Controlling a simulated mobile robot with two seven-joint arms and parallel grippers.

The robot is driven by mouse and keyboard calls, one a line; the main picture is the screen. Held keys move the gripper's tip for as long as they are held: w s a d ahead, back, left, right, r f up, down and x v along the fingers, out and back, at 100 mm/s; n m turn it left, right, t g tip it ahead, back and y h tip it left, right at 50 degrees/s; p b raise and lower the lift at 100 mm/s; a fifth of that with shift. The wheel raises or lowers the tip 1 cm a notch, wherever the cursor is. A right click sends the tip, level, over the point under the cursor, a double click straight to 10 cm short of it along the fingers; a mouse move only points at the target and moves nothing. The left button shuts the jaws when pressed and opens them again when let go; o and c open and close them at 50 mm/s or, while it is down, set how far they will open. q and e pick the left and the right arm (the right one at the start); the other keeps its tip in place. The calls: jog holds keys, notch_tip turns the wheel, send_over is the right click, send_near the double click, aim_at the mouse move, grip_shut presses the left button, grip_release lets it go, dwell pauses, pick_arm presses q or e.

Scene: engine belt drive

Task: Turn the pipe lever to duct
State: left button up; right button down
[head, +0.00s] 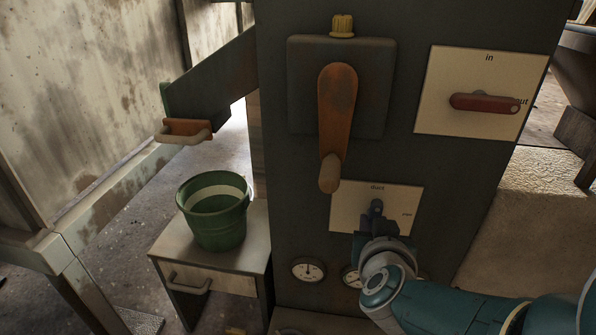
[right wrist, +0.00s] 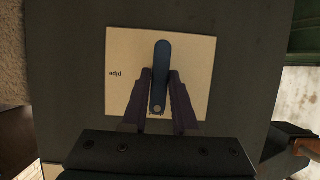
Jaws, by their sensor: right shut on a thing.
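The pipe lever (right wrist: 160,60) is a narrow dark blue bar on a cream plate (right wrist: 195,50), low on the dark panel. In the head view its upper end (head: 376,206) shows just under the word "duct", with "pipe" to the right. In the right wrist view, turned upside down, the lever stands upright, and its end with a pale dot is on the duct side. My right gripper (head: 378,224) is shut on the lever, a finger on each side; it also shows in the right wrist view (right wrist: 160,78). My left gripper is out of view.
Above the plate is a large orange lever (head: 337,110). A red lever (head: 484,103) sits on an in/out plate at right. Round gauges (head: 308,270) lie below. A green bucket (head: 216,211) stands on a small cabinet (head: 180,248) at left.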

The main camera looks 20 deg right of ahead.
jog(key=c, duration=0.7)
grip_release()
jog(key=p+v, duration=0.7)
jog(key=v, duration=0.3)
